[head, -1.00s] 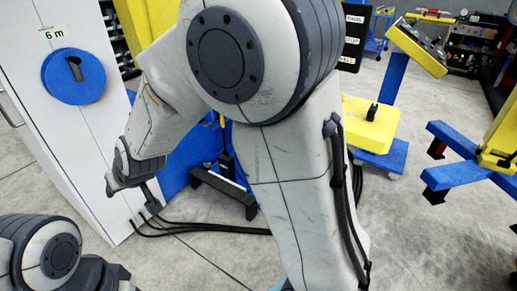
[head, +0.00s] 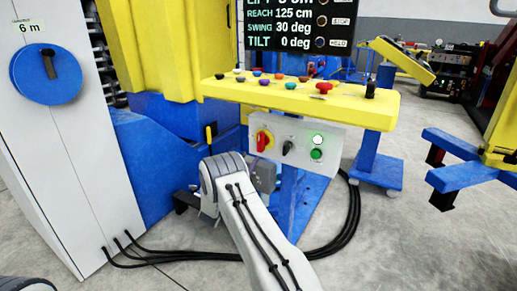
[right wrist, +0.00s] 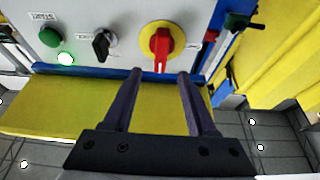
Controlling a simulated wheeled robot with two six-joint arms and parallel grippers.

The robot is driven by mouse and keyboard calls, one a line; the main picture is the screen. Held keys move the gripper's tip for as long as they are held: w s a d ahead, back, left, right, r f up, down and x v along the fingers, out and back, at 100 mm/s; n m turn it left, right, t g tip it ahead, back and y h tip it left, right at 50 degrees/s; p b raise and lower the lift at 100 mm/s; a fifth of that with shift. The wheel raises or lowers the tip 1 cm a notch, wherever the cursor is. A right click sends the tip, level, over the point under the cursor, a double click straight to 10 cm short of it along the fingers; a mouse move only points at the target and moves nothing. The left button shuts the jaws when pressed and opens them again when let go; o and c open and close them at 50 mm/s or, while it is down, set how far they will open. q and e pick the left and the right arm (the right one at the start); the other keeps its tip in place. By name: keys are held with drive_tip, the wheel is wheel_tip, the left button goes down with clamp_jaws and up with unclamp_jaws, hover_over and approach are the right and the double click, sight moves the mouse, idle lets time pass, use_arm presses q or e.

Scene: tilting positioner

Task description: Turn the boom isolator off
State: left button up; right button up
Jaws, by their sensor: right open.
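A red rotary handle on a yellow disc (head: 264,140) sits at the left of a grey switch panel (head: 334,146), under the yellow console. It looks like the isolator, but I cannot read its label. In the right wrist view the red handle (right wrist: 162,48) lies just beyond the fingertips, its grip pointing down the picture. My right gripper (right wrist: 160,80) is open, empty and apart from it, with the handle roughly between the finger lines. In the head view my right gripper (head: 262,174) is below the panel, its fingers mostly hidden. My left gripper is not in view.
A black switch (head: 288,147), a green button (head: 316,154) and a lit lamp (head: 318,139) share the panel. The yellow console (head: 225,88) with several knobs overhangs it. A blue disc with a black handle (head: 50,65) is on the white cabinet. Black cables (head: 165,258) lie on the floor.

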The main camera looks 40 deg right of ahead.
sight(259, 143)
drive_tip(key=x, duration=0.8)
drive_tip(key=shift+w+d+r+b, duration=0.1)
drive_tip(key=shift+w+d+b, duration=0.1)
drive_tip(key=shift+b, duration=0.2)
clamp_jaws()
